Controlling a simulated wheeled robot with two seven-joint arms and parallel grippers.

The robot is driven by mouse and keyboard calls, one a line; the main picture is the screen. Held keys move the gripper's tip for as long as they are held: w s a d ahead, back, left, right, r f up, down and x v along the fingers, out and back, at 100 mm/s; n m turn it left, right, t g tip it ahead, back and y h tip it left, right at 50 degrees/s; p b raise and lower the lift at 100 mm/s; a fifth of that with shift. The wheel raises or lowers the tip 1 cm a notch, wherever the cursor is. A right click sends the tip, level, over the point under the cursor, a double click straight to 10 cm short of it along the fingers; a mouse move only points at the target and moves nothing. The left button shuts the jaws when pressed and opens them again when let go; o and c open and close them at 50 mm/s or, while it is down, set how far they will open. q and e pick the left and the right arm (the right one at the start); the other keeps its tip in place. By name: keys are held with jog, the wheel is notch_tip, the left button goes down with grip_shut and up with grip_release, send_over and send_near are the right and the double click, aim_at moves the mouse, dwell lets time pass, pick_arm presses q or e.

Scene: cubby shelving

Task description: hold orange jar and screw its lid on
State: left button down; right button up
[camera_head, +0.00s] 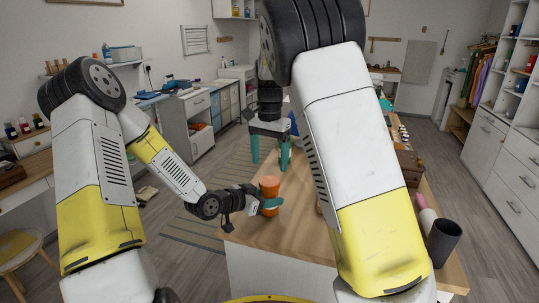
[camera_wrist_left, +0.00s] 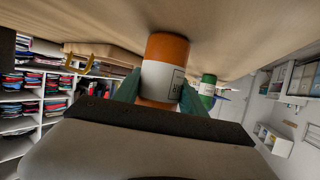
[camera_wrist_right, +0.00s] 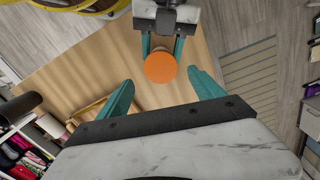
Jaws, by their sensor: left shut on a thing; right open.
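The orange jar (camera_head: 269,184) stands upright near the left edge of the wooden table. In the left wrist view, the jar (camera_wrist_left: 165,50) shows a white label. My left gripper (camera_head: 268,204) is shut around the jar's side, its fingers (camera_wrist_left: 160,94) on both sides of it. From above, the jar top (camera_wrist_right: 160,67) is a flat orange disc; I cannot tell whether this is a separate lid or how tight it sits. My right gripper (camera_head: 270,155) is open and empty, pointing down; in its wrist view its fingers (camera_wrist_right: 163,88) are spread above the jar, either side of its top.
The wooden tabletop (camera_head: 255,233) has bare room in front of the jar. A dark grey cup (camera_head: 443,242) and a pink cylinder (camera_head: 427,220) stand at the right. A green-and-white container (camera_wrist_left: 207,90) stands beyond the jar. My right arm hides the table's middle.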

aim_at(269, 181)
jog(key=n, duration=0.7)
jog(key=shift+r, duration=0.4)
jog(key=n, duration=0.4)
jog(key=shift+r, duration=0.3)
jog(key=shift+f, duration=0.15)
jog(key=shift+f, duration=3.9)
jog(key=c, duration=1.5)
jog(key=o, duration=1.7)
notch_tip(269, 181, up, 12)
jog(key=shift+r, duration=0.1)
